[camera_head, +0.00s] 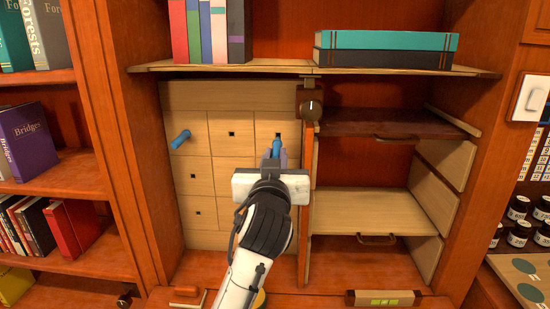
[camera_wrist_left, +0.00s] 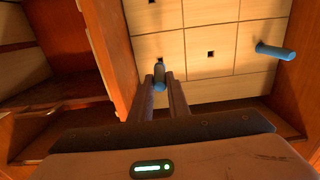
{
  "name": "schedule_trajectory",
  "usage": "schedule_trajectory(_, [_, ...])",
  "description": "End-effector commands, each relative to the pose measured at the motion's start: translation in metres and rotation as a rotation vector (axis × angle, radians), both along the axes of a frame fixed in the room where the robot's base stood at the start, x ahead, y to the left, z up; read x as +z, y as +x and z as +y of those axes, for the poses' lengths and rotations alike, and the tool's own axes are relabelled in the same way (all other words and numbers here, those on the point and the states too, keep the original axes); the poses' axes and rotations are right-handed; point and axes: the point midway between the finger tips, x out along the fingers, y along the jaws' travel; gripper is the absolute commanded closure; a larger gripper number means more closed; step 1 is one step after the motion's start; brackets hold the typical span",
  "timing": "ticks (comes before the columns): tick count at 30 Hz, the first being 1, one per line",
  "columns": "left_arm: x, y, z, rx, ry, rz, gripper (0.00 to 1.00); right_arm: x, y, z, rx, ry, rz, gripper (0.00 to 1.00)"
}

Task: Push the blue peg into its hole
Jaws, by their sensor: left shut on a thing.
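My left gripper (camera_head: 276,160) is shut on a blue peg (camera_wrist_left: 159,76) in front of the top right cell of the pale wooden panel (camera_head: 215,95). The held peg also shows between the fingers in the head view (camera_head: 276,152). A second blue peg (camera_head: 181,139) sticks out of the panel's top left cell, and shows at the right in the left wrist view (camera_wrist_left: 275,50). My right gripper is not in view.
A wooden divider (camera_head: 306,190) with a dark round knob (camera_head: 311,110) stands close to the right of my gripper. Beyond it are open compartments.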

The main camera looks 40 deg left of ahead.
Motion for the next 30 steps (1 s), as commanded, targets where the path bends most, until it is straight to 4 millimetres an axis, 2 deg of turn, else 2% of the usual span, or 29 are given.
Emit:
schedule_trajectory(17, [0.0004,-0.0001,0.0007,0.001,0.001,-0.001,1.0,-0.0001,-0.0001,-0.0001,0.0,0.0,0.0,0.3])
schedule_trajectory(30, [0.0004,0.0088,0.0061,0.001,0.001,0.0,1.0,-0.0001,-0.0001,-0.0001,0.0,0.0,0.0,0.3])
